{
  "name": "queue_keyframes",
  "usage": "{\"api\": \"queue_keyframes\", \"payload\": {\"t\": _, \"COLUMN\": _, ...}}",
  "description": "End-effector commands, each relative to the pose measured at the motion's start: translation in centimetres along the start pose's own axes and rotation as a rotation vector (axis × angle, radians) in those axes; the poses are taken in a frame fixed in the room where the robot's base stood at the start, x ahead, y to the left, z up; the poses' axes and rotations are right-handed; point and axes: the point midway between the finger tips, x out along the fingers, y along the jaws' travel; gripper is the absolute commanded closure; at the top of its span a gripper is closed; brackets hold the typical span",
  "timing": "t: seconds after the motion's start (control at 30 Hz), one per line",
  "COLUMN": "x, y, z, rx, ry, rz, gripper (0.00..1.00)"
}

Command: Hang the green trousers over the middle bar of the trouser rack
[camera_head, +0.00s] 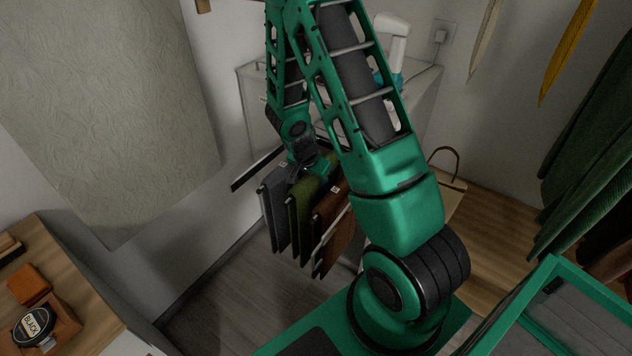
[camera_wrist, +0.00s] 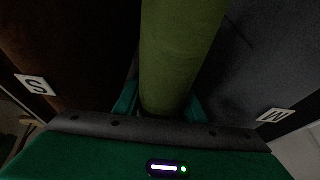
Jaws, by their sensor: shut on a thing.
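The green trousers (camera_head: 303,209) hang between a grey pair and a brown pair in the head view. They fill the middle of the wrist view (camera_wrist: 178,55). My gripper (camera_head: 313,172) is at their top fold, and its fingers (camera_wrist: 160,103) are shut on them, one on each side. The trouser rack (camera_head: 252,170) shows as a dark rail behind my arm. The middle bar is hidden under the cloth and my gripper, so I cannot tell whether the trousers rest on it.
Grey trousers (camera_head: 275,218) with an M tag (camera_wrist: 275,115) and brown trousers (camera_head: 335,225) with an S tag (camera_wrist: 35,84) hang close on either side. A wooden counter (camera_head: 80,275) stands at left. A bag (camera_head: 448,185) is behind my arm at right.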

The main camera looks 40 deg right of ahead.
Motion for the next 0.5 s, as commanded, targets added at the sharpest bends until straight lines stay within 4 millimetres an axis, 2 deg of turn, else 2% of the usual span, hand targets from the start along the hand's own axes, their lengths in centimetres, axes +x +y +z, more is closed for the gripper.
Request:
{"api": "queue_keyframes", "payload": {"t": 0.03, "x": -0.02, "y": -0.02, "z": -0.04, "rx": 0.000, "ry": 0.001, "rz": -0.001, "gripper": 1.00}}
{"api": "queue_keyframes", "payload": {"t": 0.07, "x": -0.03, "y": -0.02, "z": -0.04, "rx": 0.000, "ry": 0.001, "rz": -0.001, "gripper": 0.56}}
{"api": "queue_keyframes", "payload": {"t": 0.1, "x": -0.03, "y": -0.02, "z": -0.04, "rx": 0.000, "ry": 0.001, "rz": -0.001, "gripper": 0.47}}
{"api": "queue_keyframes", "payload": {"t": 0.13, "x": -0.03, "y": -0.02, "z": -0.04, "rx": 0.000, "ry": 0.001, "rz": 0.000, "gripper": 0.42}}
{"api": "queue_keyframes", "payload": {"t": 0.5, "x": -0.34, "y": -0.04, "z": 0.00, "rx": 0.000, "ry": 0.000, "rz": -0.001, "gripper": 0.42}}
